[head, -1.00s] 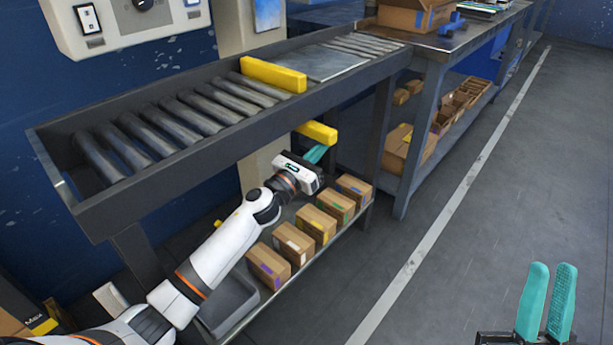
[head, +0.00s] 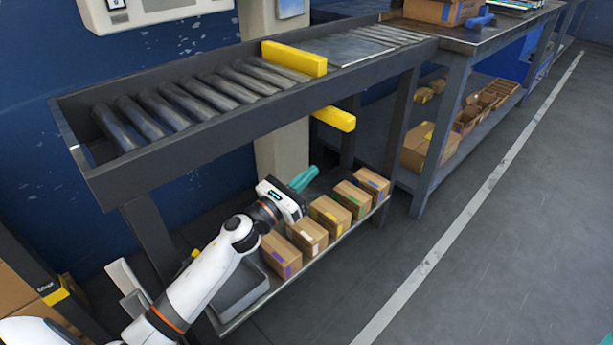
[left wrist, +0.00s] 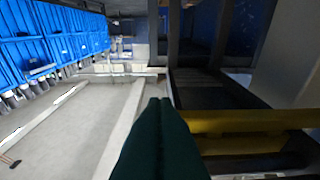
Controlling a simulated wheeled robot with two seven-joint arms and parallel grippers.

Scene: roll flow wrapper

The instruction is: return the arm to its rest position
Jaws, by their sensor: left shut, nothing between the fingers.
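My left arm comes in from the lower left in the head view. Its gripper (head: 304,179) has teal fingers that are shut and empty, above the lower shelf and below the roller conveyor. In the left wrist view, the closed dark teal fingers (left wrist: 160,140) point ahead with nothing between them. Only a teal sliver of my right gripper (head: 608,340) shows at the bottom right corner, so its fingers cannot be judged.
The roller conveyor (head: 270,115) with yellow blocks (head: 294,58) stands over the left gripper. Several small cartons (head: 307,236) and a grey bin (head: 240,288) sit on the lower shelf close to the arm. The floor (head: 500,240) to the right is clear.

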